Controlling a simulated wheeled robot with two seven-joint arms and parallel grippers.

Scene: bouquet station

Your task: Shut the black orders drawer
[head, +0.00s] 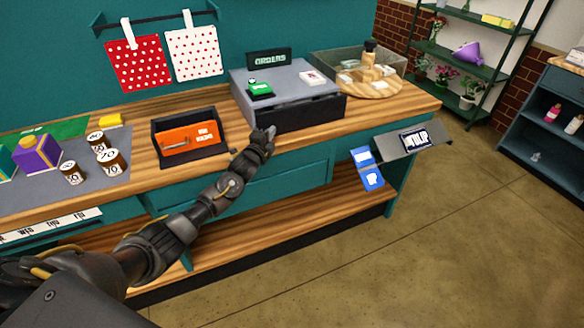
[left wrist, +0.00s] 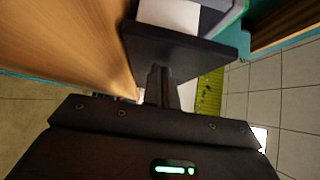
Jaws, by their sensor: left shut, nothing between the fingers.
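The black orders drawer (head: 305,112) is in the grey cabinet (head: 268,78) below the ORDERS sign (head: 269,58). In the head view its dark front appears to stand out a little from the cabinet; how far is hard to tell. My left gripper (head: 266,133) is shut and empty, close to the left part of the drawer front. In the left wrist view its fingers (left wrist: 164,75) point at the black front panel (left wrist: 185,45), with a white patch (left wrist: 170,14) behind that panel. Contact cannot be told. My right gripper is not in view.
An orange pack lies in a black tray (head: 158,141) left of the drawer. A green stamp-like item (head: 260,89) sits on the cabinet. A clear bin (head: 335,64) and round wooden board (head: 372,87) stand to the right. Several jars (head: 111,162) stand at the left.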

